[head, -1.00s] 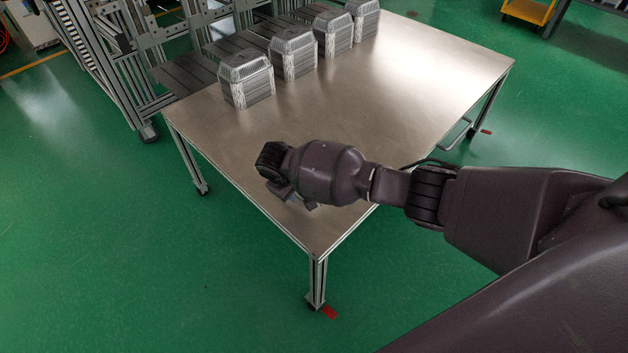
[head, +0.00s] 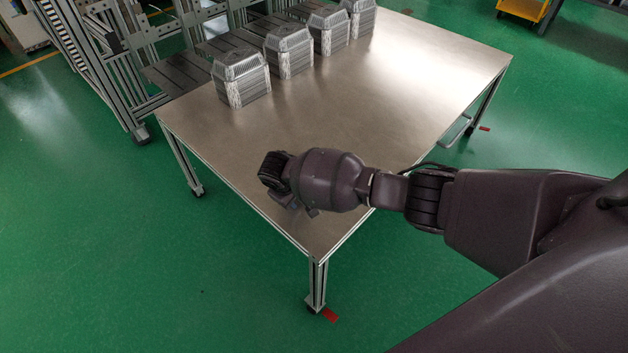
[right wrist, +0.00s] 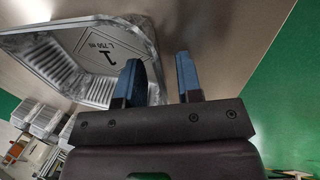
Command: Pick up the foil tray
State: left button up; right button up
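A foil tray (right wrist: 75,65) fills the upper left of the right wrist view. It is shiny silver with ribbed walls and dark printing on its flat panel. I cannot make it out in the head view, where my right wrist covers part of the table. My right gripper (right wrist: 158,62) is open, with two blue fingers apart. The left finger overlaps the tray's near corner, and part of the tray edge shows between the fingers; I cannot tell whether they touch. In the head view the right gripper (head: 298,208) hangs over the table's near corner, mostly hidden. My left gripper is not in view.
Several stacks of foil trays (head: 242,82) stand along the back left edge of the metal table (head: 400,85). The table's middle and right side are clear. A grey frame rack (head: 100,60) stands behind the stacks.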

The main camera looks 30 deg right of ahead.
jog(key=shift+f, duration=0.1)
jog(key=shift+c, duration=0.5)
grip_shut()
